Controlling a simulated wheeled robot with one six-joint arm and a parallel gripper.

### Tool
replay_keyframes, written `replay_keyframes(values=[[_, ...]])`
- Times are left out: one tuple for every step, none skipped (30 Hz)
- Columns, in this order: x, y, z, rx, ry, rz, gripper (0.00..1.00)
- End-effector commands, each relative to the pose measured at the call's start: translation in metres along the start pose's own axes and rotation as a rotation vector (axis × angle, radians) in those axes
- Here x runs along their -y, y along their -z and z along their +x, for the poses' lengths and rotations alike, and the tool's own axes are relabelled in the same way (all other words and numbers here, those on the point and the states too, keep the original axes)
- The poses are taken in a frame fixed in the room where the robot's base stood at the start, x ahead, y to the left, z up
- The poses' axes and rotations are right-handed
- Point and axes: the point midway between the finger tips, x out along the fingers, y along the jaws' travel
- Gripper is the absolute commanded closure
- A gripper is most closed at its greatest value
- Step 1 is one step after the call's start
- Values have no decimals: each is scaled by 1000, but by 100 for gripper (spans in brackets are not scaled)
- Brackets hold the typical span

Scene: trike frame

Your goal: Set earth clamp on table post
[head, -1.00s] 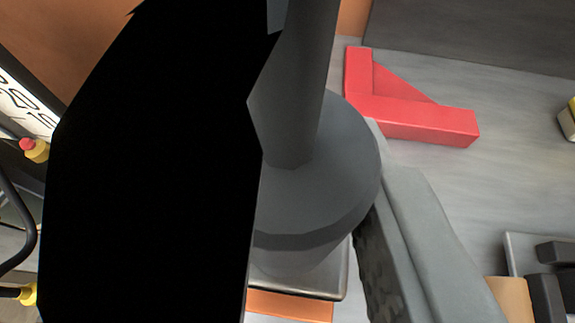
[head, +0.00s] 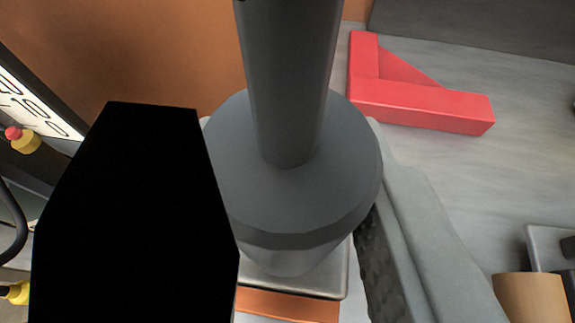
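A dark grey part, apparently the earth clamp (head: 295,195), fills the middle of the head view. It has a thick round stem rising from a wide disc and a tapered lower end. My gripper (head: 289,124) holds it, with the right finger's ribbed pad against the disc's right side. Only a bit of the left finger's tip shows at the disc's left edge. A flat black shape (head: 135,220) hides the rest of that finger; I cannot tell what it is. I cannot make out the table post.
A red angled block (head: 420,105) lies on the grey surface (head: 470,190) at the right. A tan cylinder (head: 530,297) and a grey-black fixture (head: 548,248) are at the lower right. A red-and-yellow button (head: 22,140) and a black hose (head: 12,225) are at the left.

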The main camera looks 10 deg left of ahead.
Motion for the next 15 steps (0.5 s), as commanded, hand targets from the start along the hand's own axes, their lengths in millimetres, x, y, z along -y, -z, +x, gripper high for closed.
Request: replay_keyframes(values=[[0,0,0,-1,0,0,92],[0,-1,0,0,0,0,92],[0,-1,0,0,0,-1,92],[0,-1,1,0,0,-1,92],[0,-2,1,0,0,-1,92],[0,-2,1,0,0,-1,92],[0,-2,1,0,0,-1,92],[0,-3,1,0,0,-1,92],[0,-3,2,-1,0,-1,92],[0,-4,2,-1,0,0,92],[0,-4,2,-1,0,0,92],[0,-4,2,-1,0,0,92],[0,-4,2,-1,0,0,68],[0,-4,2,-1,0,0,62],[0,-4,2,-1,0,0,54]])
